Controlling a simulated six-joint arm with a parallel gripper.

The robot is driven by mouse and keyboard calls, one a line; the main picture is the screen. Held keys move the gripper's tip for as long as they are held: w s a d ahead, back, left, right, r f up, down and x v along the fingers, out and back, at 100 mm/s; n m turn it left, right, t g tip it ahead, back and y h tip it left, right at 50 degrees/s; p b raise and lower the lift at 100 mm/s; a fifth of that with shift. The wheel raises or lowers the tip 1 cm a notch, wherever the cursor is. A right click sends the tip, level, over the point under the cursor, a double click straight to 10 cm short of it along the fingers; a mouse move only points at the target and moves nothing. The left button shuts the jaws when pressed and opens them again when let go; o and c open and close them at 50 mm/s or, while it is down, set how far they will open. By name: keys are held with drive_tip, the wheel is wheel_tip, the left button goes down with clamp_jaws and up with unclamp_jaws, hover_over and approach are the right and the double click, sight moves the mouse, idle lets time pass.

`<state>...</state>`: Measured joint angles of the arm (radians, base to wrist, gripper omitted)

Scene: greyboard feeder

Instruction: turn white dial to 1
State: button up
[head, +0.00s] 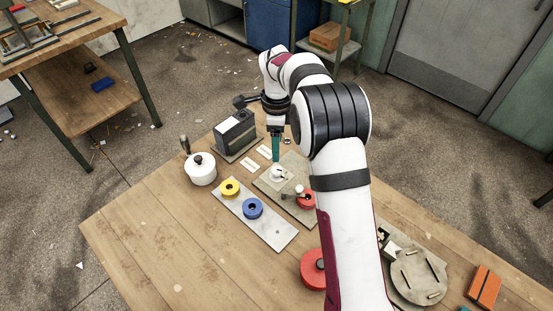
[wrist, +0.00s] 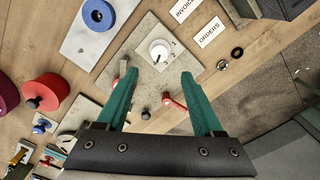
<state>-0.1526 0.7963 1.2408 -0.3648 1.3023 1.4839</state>
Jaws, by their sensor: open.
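The white dial (head: 278,172) is a round knob on a grey board (head: 266,186) near the middle of the table. It also shows in the wrist view (wrist: 160,50), with a dark mark on its face and small marks on the board beside it; I cannot read them all surely. My gripper (head: 276,158) points down just above and behind the dial. In the wrist view its two teal fingers (wrist: 156,76) are apart with nothing between them, and the dial lies just beyond the fingertips. I see no contact with the dial.
A red-handled lever (wrist: 172,103) is near the fingers. A light plate (head: 276,234) holds yellow (head: 230,187) and blue (head: 252,208) rings. A white pot (head: 201,170) and dark box (head: 234,132) stand to the left. The table's front left is clear.

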sight(277, 169)
wheel_tip(277, 169, down, 9)
drive_tip(key=shift+f, duration=0.2)
drive_tip(key=shift+c, duration=0.3)
clamp_jaws()
